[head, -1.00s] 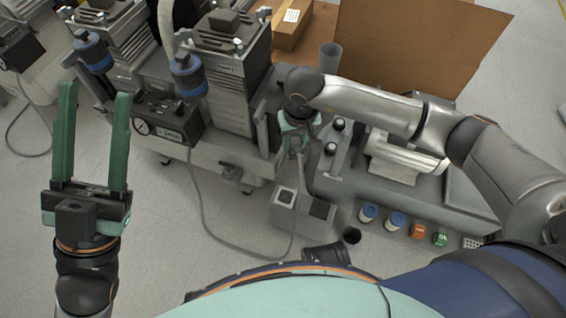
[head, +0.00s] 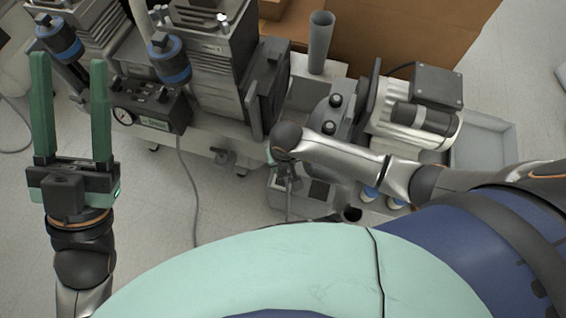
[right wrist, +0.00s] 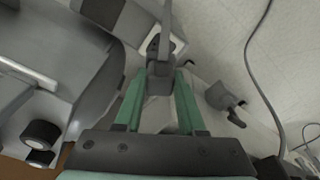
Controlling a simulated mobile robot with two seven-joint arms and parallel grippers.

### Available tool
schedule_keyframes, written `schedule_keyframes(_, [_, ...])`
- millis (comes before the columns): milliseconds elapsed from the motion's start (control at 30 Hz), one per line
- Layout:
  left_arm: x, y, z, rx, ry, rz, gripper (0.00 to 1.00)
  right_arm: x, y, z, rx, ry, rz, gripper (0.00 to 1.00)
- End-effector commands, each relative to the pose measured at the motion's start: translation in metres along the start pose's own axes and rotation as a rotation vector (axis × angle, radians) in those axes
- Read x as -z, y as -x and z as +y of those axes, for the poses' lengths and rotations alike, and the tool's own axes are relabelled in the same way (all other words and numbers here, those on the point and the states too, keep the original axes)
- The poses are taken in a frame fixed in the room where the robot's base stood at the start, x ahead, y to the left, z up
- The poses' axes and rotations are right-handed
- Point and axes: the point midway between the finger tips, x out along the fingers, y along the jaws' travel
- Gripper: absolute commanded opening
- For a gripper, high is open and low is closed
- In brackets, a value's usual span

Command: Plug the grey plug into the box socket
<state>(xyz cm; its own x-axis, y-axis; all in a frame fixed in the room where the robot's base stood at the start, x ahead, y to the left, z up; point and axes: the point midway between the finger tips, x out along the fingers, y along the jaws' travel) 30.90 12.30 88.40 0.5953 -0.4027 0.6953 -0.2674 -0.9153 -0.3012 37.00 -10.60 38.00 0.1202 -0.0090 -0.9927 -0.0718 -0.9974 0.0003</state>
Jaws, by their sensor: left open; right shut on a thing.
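The grey plug (right wrist: 160,62) is between the green fingers of my right gripper (right wrist: 160,80), with its cable running up and away in the right wrist view. My right gripper is shut on it. In the head view the plug (head: 291,184) appears over or close in front of the grey box (head: 283,203), partly covered by my right wrist. The box (right wrist: 128,20) shows at the top of the right wrist view, with a dark panel. I cannot tell whether plug and box touch. My left gripper (head: 69,62) is open and empty at the far left, above the floor.
Compressors with blue-banded filters (head: 170,65) stand at upper left, with a gauge unit (head: 145,115) in front. A grey tap-like fitting (right wrist: 226,100) sits right of the plug. A motor unit (head: 420,120) and grey tray (head: 490,140) lie right.

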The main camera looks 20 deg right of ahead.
Motion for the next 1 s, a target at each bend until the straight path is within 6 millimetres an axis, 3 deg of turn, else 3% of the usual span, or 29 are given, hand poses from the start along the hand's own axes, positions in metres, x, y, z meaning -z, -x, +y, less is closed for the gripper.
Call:
schedule_keyframes(100, [-0.012, 0.011, 0.007, -0.005, 0.017, -0.009, 0.50, -0.003, -0.017, -0.001, 0.001, 0.001, -0.002, 0.00])
schedule_keyframes(500, [-0.034, 0.032, 0.021, -0.031, 0.003, -0.024, 0.50, -0.005, -0.049, 0.000, -0.001, 0.002, 0.001, 0.00])
schedule_keyframes(1000, [-0.035, 0.031, 0.021, -0.023, 0.001, -0.026, 0.50, -0.006, -0.051, 0.000, 0.000, 0.001, 0.000, 0.00])
